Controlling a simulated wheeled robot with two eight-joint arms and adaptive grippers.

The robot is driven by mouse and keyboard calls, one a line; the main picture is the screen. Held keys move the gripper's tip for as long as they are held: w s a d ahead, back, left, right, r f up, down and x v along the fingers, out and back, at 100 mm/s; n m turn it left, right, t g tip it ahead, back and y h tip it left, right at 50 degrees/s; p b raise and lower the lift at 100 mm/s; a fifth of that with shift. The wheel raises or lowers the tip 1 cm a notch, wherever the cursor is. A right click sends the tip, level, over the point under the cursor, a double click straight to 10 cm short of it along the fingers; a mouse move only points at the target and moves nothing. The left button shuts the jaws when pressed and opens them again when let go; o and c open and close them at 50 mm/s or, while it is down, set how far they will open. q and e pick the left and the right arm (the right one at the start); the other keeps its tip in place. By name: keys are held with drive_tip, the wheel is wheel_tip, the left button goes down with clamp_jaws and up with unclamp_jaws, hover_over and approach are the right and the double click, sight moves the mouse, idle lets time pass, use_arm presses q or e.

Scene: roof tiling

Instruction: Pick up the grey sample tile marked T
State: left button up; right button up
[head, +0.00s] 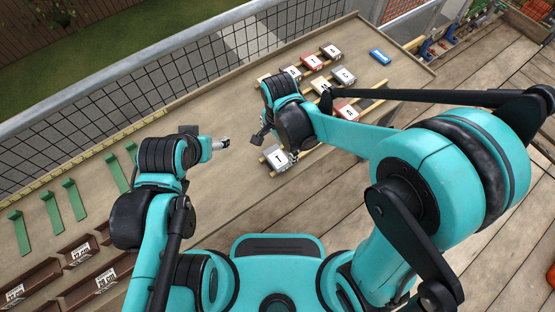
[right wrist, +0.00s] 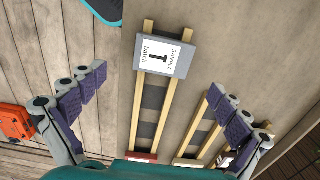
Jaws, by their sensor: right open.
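The grey sample tile marked T (head: 271,154) lies at the near end of two wooden battens, right of centre in the head view. In the right wrist view the tile (right wrist: 184,63) lies across the battens, its white label reading T, sample and batch. My right gripper (right wrist: 160,86) is open and empty, its purple-padded fingers spread wide on either side of the tile's line. In the head view my right gripper (head: 262,134) is partly hidden by its own wrist, just beyond the tile. My left gripper (head: 222,143) is left of the tile; its jaw state is unclear.
Several grey and red tiles (head: 331,51) lie on battens farther back. A blue object (head: 380,57) lies at the far right of the table (head: 220,95). Green strips (head: 75,199) and brown labelled pieces (head: 78,252) lie at left. A mesh railing (head: 150,75) runs behind.

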sight(277, 157)
wheel_tip(277, 157, down, 2)
drive_tip(key=shift+w+b, duration=0.1)
drive_tip(key=shift+b, duration=0.25)
drive_tip(key=f, duration=0.1)
drive_tip(key=f+b, duration=0.1)
drive_tip(key=f, duration=0.1)
drive_tip(key=f+b, duration=0.1)
drive_tip(key=shift+a+f, duration=0.2)
drive_tip(key=shift+a, duration=0.05)
drive_tip(key=shift+c, duration=1.3)
drive_tip(key=c, duration=1.1)
